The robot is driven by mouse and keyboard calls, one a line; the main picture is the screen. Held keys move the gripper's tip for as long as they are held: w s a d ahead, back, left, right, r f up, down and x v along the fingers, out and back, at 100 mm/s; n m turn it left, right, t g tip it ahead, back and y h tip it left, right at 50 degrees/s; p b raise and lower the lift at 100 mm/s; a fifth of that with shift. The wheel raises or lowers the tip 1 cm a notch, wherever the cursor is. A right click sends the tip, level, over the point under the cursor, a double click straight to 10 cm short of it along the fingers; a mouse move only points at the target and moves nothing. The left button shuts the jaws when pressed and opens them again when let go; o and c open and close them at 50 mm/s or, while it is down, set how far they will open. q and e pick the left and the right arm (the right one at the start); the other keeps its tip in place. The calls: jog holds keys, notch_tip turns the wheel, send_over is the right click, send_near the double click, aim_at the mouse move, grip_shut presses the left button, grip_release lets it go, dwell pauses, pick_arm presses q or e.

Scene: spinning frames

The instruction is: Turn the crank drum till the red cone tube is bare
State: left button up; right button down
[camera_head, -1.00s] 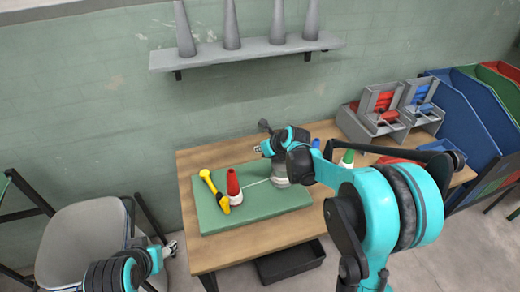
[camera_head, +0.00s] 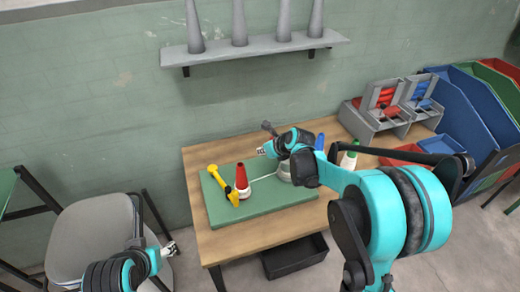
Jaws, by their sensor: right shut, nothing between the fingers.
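The red cone tube (camera_head: 241,177) stands on the green board (camera_head: 222,213), with a white band around its foot. A pale thread runs from it to the right, toward a pale grey drum (camera_head: 285,173). The drum is mostly hidden behind my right arm, and I cannot make out its crank clearly. My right gripper (camera_head: 262,150) is shut and empty, above the board, behind and left of the drum. My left gripper (camera_head: 169,249) is low at the left, off the table and far from the cone. Its fingers are too small to read.
A green-topped white cone (camera_head: 348,160) and a blue item (camera_head: 320,141) stand to the right. Grey bins (camera_head: 387,112) sit at the back right. A shelf (camera_head: 255,48) hangs above; a chair (camera_head: 97,235) is at left.

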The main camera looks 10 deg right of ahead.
jog(key=s+a+r+p, duration=0.2)
jog(key=s+a+r, duration=0.1)
jog(key=s+r, duration=0.2)
jog(key=shift+s+a+r+p, duration=0.2)
jog(key=shift+a+r+p, duration=0.2)
jog(key=shift+r, duration=0.55)
jog(key=shift+d, duration=0.1)
